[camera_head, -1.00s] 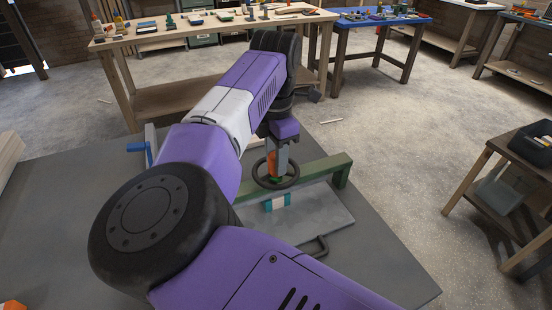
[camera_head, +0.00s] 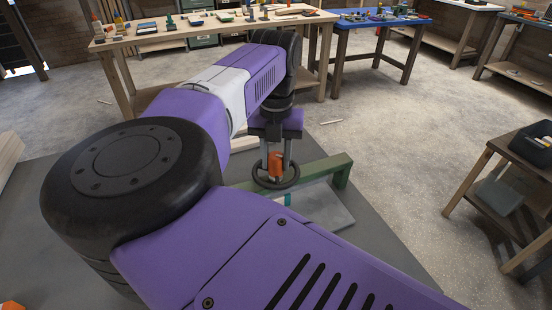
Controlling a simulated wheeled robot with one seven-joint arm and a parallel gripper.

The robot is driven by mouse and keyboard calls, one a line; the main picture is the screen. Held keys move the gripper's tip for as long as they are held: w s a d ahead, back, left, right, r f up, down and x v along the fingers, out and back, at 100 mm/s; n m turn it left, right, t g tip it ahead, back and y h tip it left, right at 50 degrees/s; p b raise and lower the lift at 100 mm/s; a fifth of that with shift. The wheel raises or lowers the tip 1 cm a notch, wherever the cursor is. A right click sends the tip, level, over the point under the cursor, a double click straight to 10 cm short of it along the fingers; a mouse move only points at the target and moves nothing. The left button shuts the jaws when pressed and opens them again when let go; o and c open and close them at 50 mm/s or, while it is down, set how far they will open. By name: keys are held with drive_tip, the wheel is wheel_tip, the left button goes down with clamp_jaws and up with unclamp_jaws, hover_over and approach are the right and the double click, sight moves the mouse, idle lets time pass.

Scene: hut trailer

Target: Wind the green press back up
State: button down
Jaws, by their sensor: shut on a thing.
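The green press (camera_head: 327,170) stands on the grey table, its green crossbeam running up to the right. Its dark round handwheel (camera_head: 293,178) sits above the beam. My gripper (camera_head: 275,168) points down at the wheel, with its fingers on either side of an orange grip (camera_head: 275,163) at the wheel, and is shut on it. My arm hides the left part of the press. A white and teal piece (camera_head: 287,200) shows partly under the beam, above the press's pale base plate (camera_head: 325,208).
The grey table (camera_head: 395,260) has bare room at its right. A wooden workbench (camera_head: 150,42) with tools stands behind, and a blue-topped bench (camera_head: 375,20) is at the back. A wooden stand with a black toolbox (camera_head: 533,146) is at the right.

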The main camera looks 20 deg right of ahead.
sight(276, 155)
drive_tip(key=n, duration=0.6)
drive_tip(key=n+b, duration=0.1)
drive_tip(key=n, duration=0.5)
drive_tip(key=shift+r+n, duration=0.1)
drive_tip(key=shift+n, duration=0.3)
idle(0.3)
drive_tip(key=c, duration=1)
unclamp_jaws()
drive_tip(key=shift+r, duration=3.85)
